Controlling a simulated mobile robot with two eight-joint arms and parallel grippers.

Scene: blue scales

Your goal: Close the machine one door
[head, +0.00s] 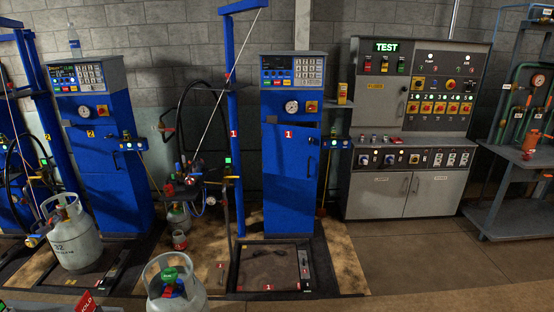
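Machine one is the blue cabinet (292,88) marked with a red 1, in the middle of the head view. It has a display and keypad at the top, with a round gauge and a red-and-yellow switch below. Its blue door (290,175) is on the lower front, with a small dark handle (311,141) near its upper right. The door's top edge looks slanted against the cabinet, so it appears slightly ajar; the size of the gap is hard to tell. Neither of my grippers is in view.
A scale platform (273,268) lies on the floor before machine one. A grey gas cylinder (177,290) stands at the front, left of the platform. A blue post (232,120) and hoses are left of the machine. A grey test console (412,130) stands right; floor before it is clear.

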